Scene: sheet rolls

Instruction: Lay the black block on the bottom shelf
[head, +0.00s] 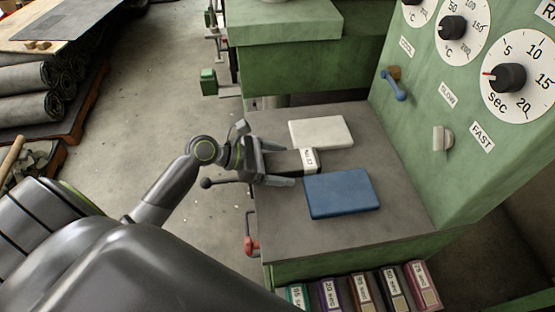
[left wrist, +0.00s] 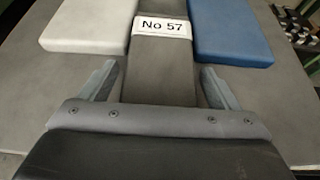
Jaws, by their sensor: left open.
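The black block (head: 288,161), dark grey with a white "No 57" label on its far end, lies on the grey machine table between a white block (head: 322,132) and a blue block (head: 342,193). My left gripper (head: 285,166) is open around the near part of the black block. In the left wrist view the black block (left wrist: 158,70) runs between the two fingers, with a visible gap on each side. The gripper's body hides the block's near end. I cannot make out which surface is the bottom shelf. My right gripper is not in view.
The grey table top (head: 390,218) is free in front of the blue block. A green panel with dials (head: 490,150) and a blue lever (head: 395,88) rises at the right. Several labelled coloured cases (head: 362,290) stand below the front edge. Dark rolls (head: 28,85) lie at the far left.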

